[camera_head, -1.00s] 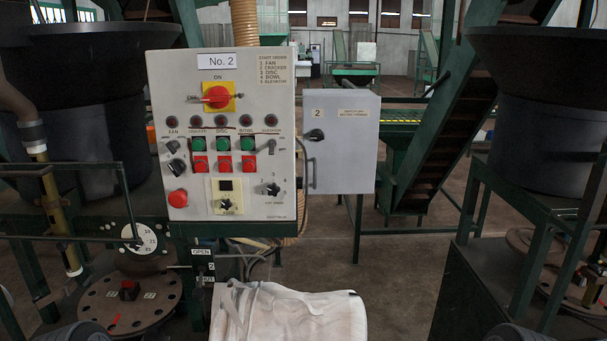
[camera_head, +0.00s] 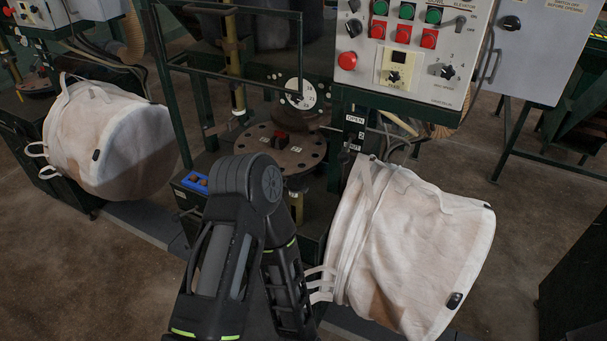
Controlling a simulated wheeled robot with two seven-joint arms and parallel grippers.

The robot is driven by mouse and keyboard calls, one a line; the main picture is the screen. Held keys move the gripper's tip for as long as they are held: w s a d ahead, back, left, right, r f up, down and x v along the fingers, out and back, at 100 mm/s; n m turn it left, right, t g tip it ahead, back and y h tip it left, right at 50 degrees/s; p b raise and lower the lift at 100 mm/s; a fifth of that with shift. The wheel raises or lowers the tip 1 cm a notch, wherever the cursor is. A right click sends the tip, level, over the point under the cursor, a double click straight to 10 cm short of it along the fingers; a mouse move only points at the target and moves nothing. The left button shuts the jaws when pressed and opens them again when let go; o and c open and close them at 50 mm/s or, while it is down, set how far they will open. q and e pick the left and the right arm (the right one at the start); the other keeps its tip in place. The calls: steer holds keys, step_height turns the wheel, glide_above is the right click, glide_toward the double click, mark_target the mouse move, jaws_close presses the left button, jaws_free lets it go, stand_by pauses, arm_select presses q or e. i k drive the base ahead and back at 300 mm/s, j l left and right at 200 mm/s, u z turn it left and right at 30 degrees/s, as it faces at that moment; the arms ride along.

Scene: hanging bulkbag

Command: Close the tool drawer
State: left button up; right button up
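No thing in view is plainly a tool drawer. A dark box-like unit (camera_head: 186,203) stands left of my arm, with a blue tray (camera_head: 194,183) holding a small brown item at its top. I cannot tell whether this is the drawer or how far out it stands, as my arm hides its right side. One of my black arms rises from the bottom centre and bends in front of the machine. Neither gripper shows.
A white bulk bag (camera_head: 405,250) hangs close to the right of my arm, and another (camera_head: 110,140) hangs at the left. A control panel (camera_head: 410,50) is above. A round flange plate (camera_head: 285,150) sits behind my arm. Floor is open at lower left.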

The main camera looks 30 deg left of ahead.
mark_target(259, 326)
steer(key=k+l, duration=0.1)
steer(key=k, duration=0.2)
steer(key=k+l, duration=0.1)
steer(key=k, duration=0.15)
steer(key=u, duration=1.55)
steer(key=k+j, duration=0.05)
